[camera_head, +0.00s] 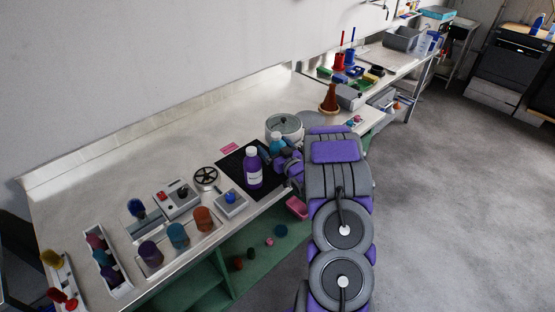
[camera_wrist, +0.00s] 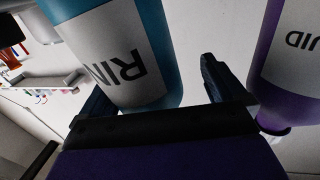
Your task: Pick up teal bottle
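The teal bottle (camera_head: 277,142) stands at the back of a black mat, just behind and right of the purple bottle (camera_head: 253,168). My gripper (camera_head: 280,157) reaches in from the right at the teal bottle, partly hiding its lower part. In the wrist view the teal bottle (camera_wrist: 158,45), with a white label reading "RIN", fills the space between my fingers (camera_wrist: 155,92) and overlaps the left finger. A gap shows between the bottle and the right finger, so the gripper is open. The purple bottle (camera_wrist: 262,75) is just outside the right finger.
A round lidded pot (camera_head: 284,126) stands close behind the teal bottle. A blue-knobbed box (camera_head: 231,204) and several coloured jars are on the bench to the left. A brown cone (camera_head: 330,98) stands at the back right. The back-left bench surface is clear.

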